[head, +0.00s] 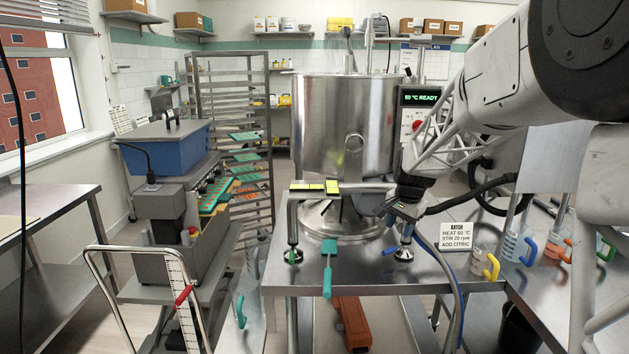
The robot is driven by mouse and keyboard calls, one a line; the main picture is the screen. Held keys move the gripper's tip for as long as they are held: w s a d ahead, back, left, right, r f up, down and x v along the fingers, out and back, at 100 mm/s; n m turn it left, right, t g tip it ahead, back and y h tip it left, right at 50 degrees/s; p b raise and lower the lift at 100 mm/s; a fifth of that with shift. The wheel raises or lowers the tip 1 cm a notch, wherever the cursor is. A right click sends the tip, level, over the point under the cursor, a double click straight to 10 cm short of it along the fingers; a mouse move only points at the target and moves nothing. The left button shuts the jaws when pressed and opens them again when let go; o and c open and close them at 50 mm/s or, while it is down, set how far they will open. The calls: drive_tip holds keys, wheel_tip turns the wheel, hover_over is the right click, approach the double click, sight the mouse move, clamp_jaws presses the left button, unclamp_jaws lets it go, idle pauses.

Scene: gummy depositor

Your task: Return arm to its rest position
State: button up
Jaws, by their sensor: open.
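My arm reaches in from the upper right of the head view, over the right side of the steel table (345,275). My gripper (404,232) points down near the right end of the low pipe frame, just right of the steel kettle (345,125). Its jaws are open, and I see nothing held between them. The fingertips are small and overlap a round metal foot behind or below them, so I cannot tell whether they touch it.
A batch sign (457,237) and jugs with coloured handles, one with a yellow handle (490,266), stand at right. A control panel (418,100) reads ready beside the kettle. The blue-topped depositor (165,148) and a tray rack (235,120) stand at left.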

drive_tip(key=s+a+n, duration=0.1)
drive_tip(key=s+n, duration=0.2)
drive_tip(key=s, duration=1.2)
drive_tip(key=s+a+r+n, duration=0.1)
drive_tip(key=s+a+n, duration=0.1)
drive_tip(key=s, duration=1.3)
drive_tip(key=s+a+n+h, duration=0.1)
drive_tip(key=s+n, duration=0.2)
drive_tip(key=s, duration=1.2)
drive_tip(key=shift+s+a+r+n+t, duration=0.3)
drive_tip(key=shift+s+a+r, duration=0.05)
drive_tip(key=shift+a, duration=0.05)
